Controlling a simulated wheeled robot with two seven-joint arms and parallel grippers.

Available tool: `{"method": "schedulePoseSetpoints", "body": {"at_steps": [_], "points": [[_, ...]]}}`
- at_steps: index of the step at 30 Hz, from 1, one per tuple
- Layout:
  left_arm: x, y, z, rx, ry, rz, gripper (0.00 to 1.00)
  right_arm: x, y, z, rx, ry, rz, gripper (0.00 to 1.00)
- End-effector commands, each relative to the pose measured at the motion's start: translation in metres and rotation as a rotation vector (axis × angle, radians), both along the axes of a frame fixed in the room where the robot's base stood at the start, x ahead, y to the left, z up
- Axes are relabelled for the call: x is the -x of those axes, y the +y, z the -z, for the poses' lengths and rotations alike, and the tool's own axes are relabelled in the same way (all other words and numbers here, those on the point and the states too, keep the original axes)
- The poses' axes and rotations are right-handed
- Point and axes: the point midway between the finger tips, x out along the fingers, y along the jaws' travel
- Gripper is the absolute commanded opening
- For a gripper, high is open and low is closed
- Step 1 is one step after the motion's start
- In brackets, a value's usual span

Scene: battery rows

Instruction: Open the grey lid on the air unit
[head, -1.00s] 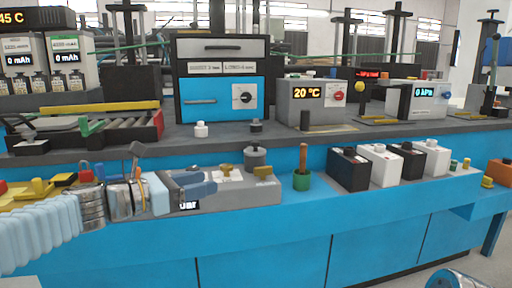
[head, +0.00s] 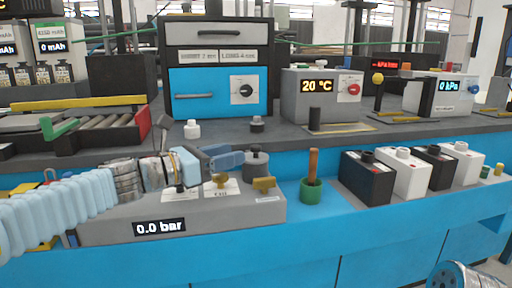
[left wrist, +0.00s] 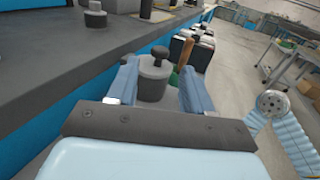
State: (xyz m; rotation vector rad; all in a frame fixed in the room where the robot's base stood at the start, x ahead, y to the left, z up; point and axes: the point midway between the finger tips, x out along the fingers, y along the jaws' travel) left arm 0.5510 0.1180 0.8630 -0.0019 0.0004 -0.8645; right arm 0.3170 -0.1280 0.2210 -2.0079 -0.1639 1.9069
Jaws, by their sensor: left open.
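The air unit (head: 110,233) is a long grey box with a "0.0 bar" display on the front of the bench. Its grey lid (head: 256,167) is a round cap with a knob at the unit's back right, seated on it. My left gripper (head: 238,157) is open just left of the lid, its fingers pointing at it and partly overlapping it in the head view. In the left wrist view the lid (left wrist: 152,86) shows between the two fingers of the left gripper (left wrist: 158,68), with gaps either side. My right gripper is not seen.
Yellow valve handles (head: 220,181) stand on the unit near the gripper. A green cup with a brown handle (head: 311,190) is right of the lid, then several black and white batteries (head: 366,182). A raised shelf (head: 290,137) runs behind.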

Motion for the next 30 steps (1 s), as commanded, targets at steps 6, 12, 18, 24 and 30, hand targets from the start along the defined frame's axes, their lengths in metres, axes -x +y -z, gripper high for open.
{"method": "schedulePoseSetpoints", "body": {"at_steps": [6,12,18,24,30], "points": [[-0.032,-0.038,0.0,0.0,0.0,0.004,0.51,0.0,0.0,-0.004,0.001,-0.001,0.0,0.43],[-0.048,-0.057,-0.001,-0.001,-0.001,0.002,0.51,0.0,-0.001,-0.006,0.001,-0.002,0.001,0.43],[-0.052,-0.061,0.0,-0.002,-0.001,-0.001,0.51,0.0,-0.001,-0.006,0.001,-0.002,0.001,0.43],[-0.052,-0.061,0.0,-0.002,-0.001,-0.001,0.46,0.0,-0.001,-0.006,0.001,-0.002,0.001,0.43],[-0.052,-0.061,0.0,-0.002,-0.001,-0.001,0.15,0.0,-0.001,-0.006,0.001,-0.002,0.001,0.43]]}}
